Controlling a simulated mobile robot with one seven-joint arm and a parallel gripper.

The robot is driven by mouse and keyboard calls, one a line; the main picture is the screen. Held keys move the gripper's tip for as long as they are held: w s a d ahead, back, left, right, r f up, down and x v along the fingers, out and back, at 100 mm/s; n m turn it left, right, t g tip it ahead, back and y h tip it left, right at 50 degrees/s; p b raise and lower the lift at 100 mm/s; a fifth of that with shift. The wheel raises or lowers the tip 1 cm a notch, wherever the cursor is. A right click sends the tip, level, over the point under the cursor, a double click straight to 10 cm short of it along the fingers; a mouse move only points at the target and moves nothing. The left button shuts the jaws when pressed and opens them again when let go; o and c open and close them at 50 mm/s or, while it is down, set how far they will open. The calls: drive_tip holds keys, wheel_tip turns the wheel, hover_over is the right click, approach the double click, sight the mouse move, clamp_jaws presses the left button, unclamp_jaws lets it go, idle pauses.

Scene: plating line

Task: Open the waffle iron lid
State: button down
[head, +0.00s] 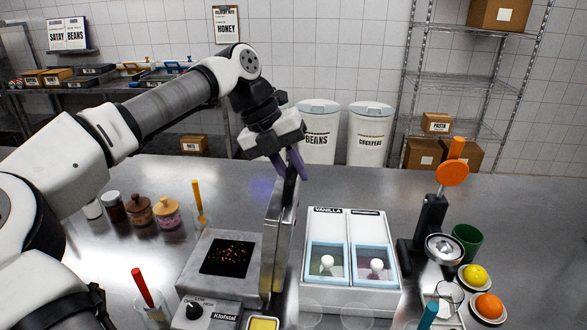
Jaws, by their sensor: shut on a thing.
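The waffle iron (193,272) stands on the steel counter at the lower middle of the head view. Its lid (270,252) is raised to about upright, hinged at the right side of the base. The dark lower plate (229,257) lies exposed with orange-yellow specks on it. My gripper (290,170) is at the top of the lid, its purple fingers shut around the dark lid handle (289,188). The fingers partly hide the handle. A knob (194,310) sits on the front panel.
A two-part box labelled VANILLA (328,223) stands just right of the lid. Further right are a black press with an orange top (452,174), a green cup (467,240) and fruit in bowls. Jars (139,210) stand at left. The counter behind the iron is clear.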

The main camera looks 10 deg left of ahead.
drive_tip(key=shift+f, duration=0.15)
idle(0.3)
drive_tip(key=c, duration=1.4)
unclamp_jaws()
drive_tip(key=shift+r, duration=0.2)
drive_tip(key=b+v, duration=0.1)
drive_tip(key=v, duration=1.2)
drive_tip(key=shift+a+r+b, duration=0.1)
drive_tip(key=shift+r+b, duration=0.15)
drive_tip(key=shift+b, duration=0.15)
